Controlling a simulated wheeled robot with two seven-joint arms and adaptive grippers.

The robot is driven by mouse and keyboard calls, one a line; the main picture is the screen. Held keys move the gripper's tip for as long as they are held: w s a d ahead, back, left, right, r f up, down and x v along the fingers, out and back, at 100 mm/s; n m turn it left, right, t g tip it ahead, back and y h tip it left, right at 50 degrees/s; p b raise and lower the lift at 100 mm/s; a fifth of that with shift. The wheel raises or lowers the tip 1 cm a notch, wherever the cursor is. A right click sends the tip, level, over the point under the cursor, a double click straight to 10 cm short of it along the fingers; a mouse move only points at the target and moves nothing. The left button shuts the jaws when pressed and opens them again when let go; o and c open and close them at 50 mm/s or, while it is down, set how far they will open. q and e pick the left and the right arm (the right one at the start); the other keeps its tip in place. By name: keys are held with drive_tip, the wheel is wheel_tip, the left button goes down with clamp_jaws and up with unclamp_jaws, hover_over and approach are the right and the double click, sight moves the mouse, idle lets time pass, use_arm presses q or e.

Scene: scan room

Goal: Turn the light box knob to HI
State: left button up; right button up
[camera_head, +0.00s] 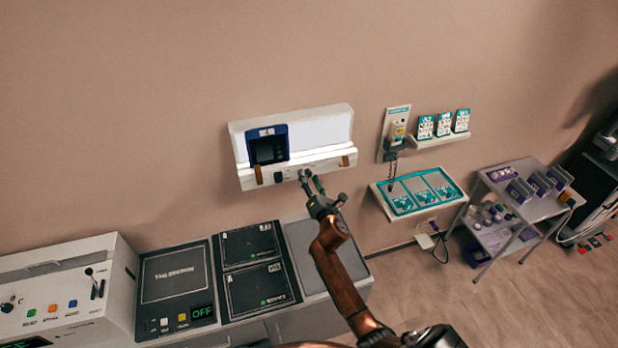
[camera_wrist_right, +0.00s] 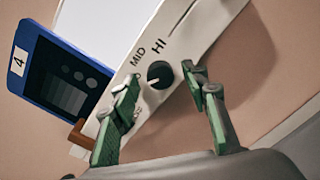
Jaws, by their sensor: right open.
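The light box (camera_head: 322,131) is a white lit panel on the wall with a pale ledge below. Its dark round knob (camera_wrist_right: 160,74) is on the ledge front in the right wrist view. The printed labels MID (camera_wrist_right: 138,57) and HI (camera_wrist_right: 159,46) are above it. I cannot tell clearly where the knob points. My right gripper (camera_head: 311,180) is open at the ledge's lower edge. In the wrist view its green-padded fingers stand either side of the knob, apart from each other; contact is unclear. My left gripper is out of view.
A blue-framed dark plate (camera_head: 267,146), marked 4 in the wrist view, stands on the light box's left. Consoles and counters (camera_head: 174,275) lie below. A wall phone (camera_head: 396,130), a teal tray (camera_head: 418,191) and a cart (camera_head: 525,210) are to the right.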

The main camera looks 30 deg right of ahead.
drive_tip(key=shift+w+d, duration=0.15)
drive_tip(key=shift+w, duration=0.15)
drive_tip(key=shift+c, duration=0.6)
clamp_jaws()
